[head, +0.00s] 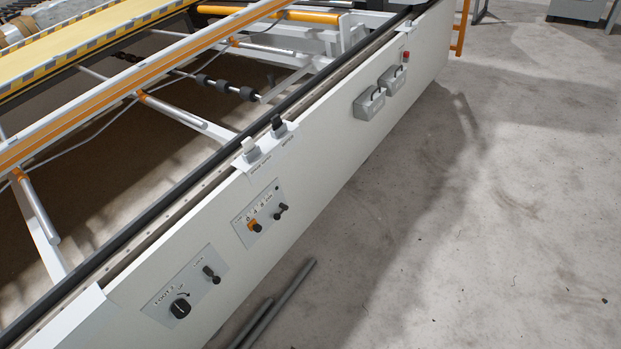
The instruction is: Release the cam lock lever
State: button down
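A long white side panel (330,130) of the gantry runs diagonally across the head view. Its lower grey plate carries a round black knob (180,308) and a small black lever (211,275) with a ball-like end. A second plate carries an orange-and-black control (255,226) and another small black lever (281,210). The labels are too small to read surely, so I cannot tell which lever is the cam lock. My gripper is not in view.
A white switch (250,149) and a black switch (278,126) sit on the panel's top edge. Two grey handled boxes (370,103) and a red button (405,57) are farther along. Grey rods (285,305) lie on the floor. Concrete floor (490,200) at right is clear.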

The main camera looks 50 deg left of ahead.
aim_at(277, 216)
jog(key=u, duration=0.5)
jog(key=i, duration=1.35)
jog(key=u, duration=0.8)
jog(key=k, duration=0.9)
jog(key=u, duration=0.15)
jog(key=i, duration=0.9)
jog(key=z, duration=0.05)
